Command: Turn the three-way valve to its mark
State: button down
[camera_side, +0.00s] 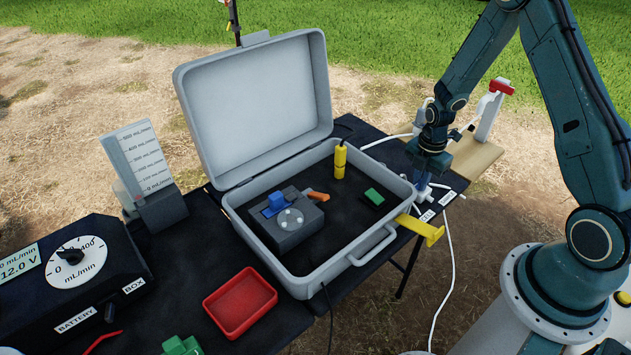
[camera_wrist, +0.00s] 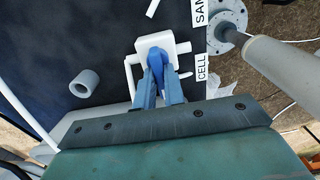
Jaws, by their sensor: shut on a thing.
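The three-way valve (camera_wrist: 155,43) is a white body with side ports on the dark table in the wrist view. A blue lever (camera_wrist: 158,62) sits on top of it. My gripper (camera_wrist: 159,84) has its two blue fingers closed on either side of the lever, shut on it. The lever's angle is partly hidden between the fingers. In the side view my gripper (camera_side: 422,186) is low at the table's right end, and the valve is mostly hidden there.
A grey ring (camera_wrist: 84,83) lies left of the valve, and a grey cylinder (camera_wrist: 280,68) stands close on the right. The open grey case (camera_side: 371,253) is left of my gripper, with a yellow bracket (camera_side: 420,229) at its near right edge. White tubing (camera_side: 449,262) hangs off the table.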

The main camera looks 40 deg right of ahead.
jog(key=m, duration=0.4)
jog(key=shift+w+d, duration=0.1)
jog(key=shift+d, duration=0.1)
jog(key=m, duration=0.5)
jog(key=shift+w+d, duration=0.1)
jog(key=shift+d, duration=0.1)
jog(key=m, duration=0.4)
jog(key=shift+w+d, duration=0.1)
jog(key=shift+d, duration=0.05)
jog(key=m, duration=0.5)
jog(key=shift+w+d, duration=0.15)
jog(key=shift+w, duration=0.15)
jog(key=c, duration=1.4)
grip_release()
jog(key=shift+r, duration=0.15)
